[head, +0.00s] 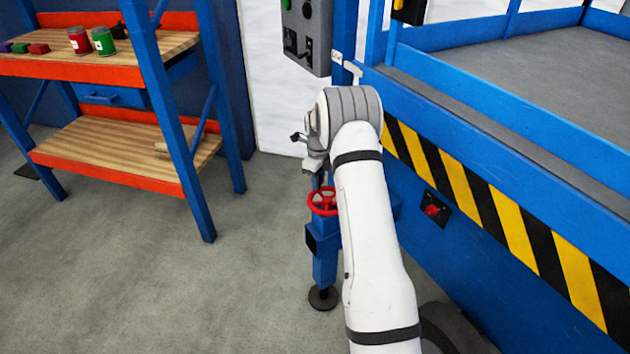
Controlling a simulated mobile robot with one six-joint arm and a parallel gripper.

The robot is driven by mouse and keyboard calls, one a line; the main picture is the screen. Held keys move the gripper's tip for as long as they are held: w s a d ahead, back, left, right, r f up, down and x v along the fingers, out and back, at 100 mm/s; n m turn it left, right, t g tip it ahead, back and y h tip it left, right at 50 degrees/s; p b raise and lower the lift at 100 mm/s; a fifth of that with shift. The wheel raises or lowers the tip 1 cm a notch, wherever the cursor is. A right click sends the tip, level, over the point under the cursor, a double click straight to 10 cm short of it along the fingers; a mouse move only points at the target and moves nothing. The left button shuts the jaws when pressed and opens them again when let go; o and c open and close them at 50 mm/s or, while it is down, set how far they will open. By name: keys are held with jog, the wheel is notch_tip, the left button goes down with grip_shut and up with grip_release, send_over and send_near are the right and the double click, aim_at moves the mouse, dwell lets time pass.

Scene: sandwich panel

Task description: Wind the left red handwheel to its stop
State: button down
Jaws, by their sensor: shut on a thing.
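The left red handwheel (322,212) sits on top of a blue leg at the near corner of the blue platform, left of my white forearm. My gripper (318,178) points down at the wheel's far side and is shut on it. My wrist and forearm hide most of the fingers and the wheel's right edge, so the exact grip point on the rim is hard to see.
The blue leg (325,262) stands on a round dark foot. The platform side has a black and yellow striped edge (460,180) and a small red knob (433,210). A shelf rack with orange edges (110,164) stands left. A grey control box (308,35) hangs behind. The floor at left is clear.

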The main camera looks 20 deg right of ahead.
jog(key=shift+w+d+r+m, duration=0.15)
jog(key=shift+w+r+m, duration=0.1)
jog(key=shift+w+m, duration=0.05)
dwell(0.4)
jog(key=c, duration=1.6)
grip_release()
jog(key=o, duration=0.3)
jog(key=shift+s+f, duration=0.1)
jog(key=shift+f, duration=0.1)
notch_tip(320, 180, up, 8)
jog(key=shift+f+p, duration=0.1)
jog(key=shift+p, duration=0.2)
